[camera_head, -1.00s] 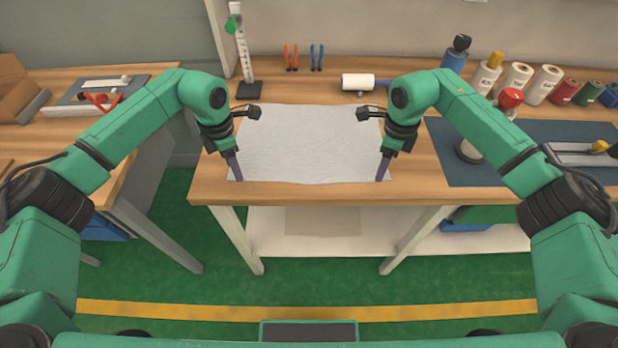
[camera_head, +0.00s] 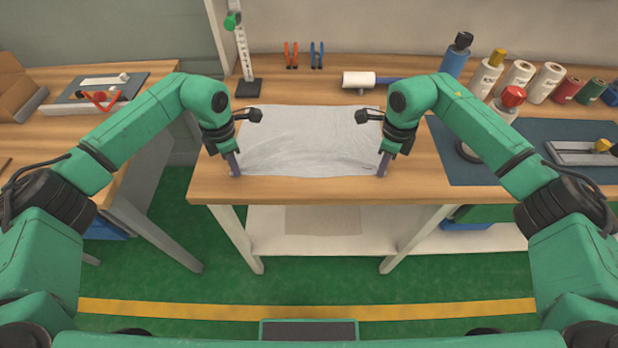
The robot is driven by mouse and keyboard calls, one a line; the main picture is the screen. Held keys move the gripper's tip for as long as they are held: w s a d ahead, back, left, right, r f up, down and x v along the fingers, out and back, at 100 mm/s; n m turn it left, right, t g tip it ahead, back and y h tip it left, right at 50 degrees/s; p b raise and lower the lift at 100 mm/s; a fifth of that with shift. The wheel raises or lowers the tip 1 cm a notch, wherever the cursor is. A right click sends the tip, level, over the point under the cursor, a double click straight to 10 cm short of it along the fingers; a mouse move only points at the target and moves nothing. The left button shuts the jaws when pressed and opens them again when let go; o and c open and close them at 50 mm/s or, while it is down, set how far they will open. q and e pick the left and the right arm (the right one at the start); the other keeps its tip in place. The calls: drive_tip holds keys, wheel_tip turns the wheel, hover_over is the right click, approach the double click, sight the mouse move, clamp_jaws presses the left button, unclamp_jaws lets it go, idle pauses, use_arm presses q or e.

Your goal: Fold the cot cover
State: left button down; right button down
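The cot cover (camera_head: 308,140) is a pale grey-white cloth spread on the wooden table, with light wrinkles across it. Its near edge lies a little back from the table's front edge. My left gripper (camera_head: 235,172) points down at the cloth's near left corner. My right gripper (camera_head: 383,170) points down at its near right corner. Both fingertips touch or nearly touch the cloth. The fingers are seen edge-on and small, so I cannot tell whether they are open or shut on the cloth.
Behind the cloth are a white roller (camera_head: 358,79), orange pliers (camera_head: 291,56), blue pliers (camera_head: 317,56) and a stand with a black base (camera_head: 249,88). A dark blue mat (camera_head: 460,172) lies to the right, with several spools and bottles behind it. The table's front strip (camera_head: 310,190) is bare.

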drive_tip(key=shift+d, duration=0.1)
